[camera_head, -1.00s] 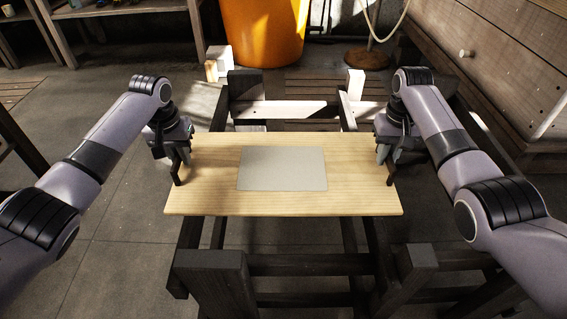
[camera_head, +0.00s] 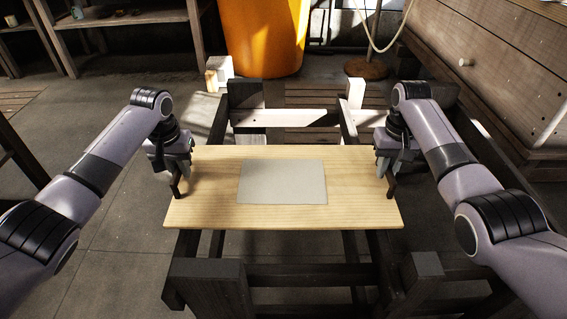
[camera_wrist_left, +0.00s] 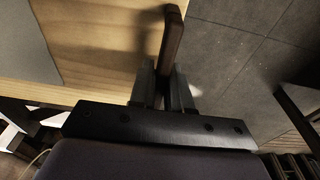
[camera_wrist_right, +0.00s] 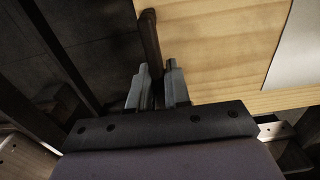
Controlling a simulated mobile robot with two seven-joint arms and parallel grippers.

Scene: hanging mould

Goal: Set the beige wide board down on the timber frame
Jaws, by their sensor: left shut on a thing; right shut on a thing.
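The beige wide board (camera_head: 350,190) is level, with a grey rectangular sheet (camera_head: 283,182) on its middle. It spans between my grippers and covers the middle of the dark timber frame (camera_head: 300,265). I cannot tell whether it touches the frame. My left gripper (camera_head: 177,186) is shut on a dark upright handle at the board's left end; the handle also shows in the left wrist view (camera_wrist_left: 171,40). My right gripper (camera_head: 388,186) is shut on a similar handle at the right end, seen in the right wrist view (camera_wrist_right: 149,42).
An orange barrel (camera_head: 262,38) stands behind the frame. A wooden cabinet with drawers (camera_head: 500,75) is at the right, close behind my right arm. A shelf (camera_head: 130,20) stands at the back left. Bare floor lies left of the frame.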

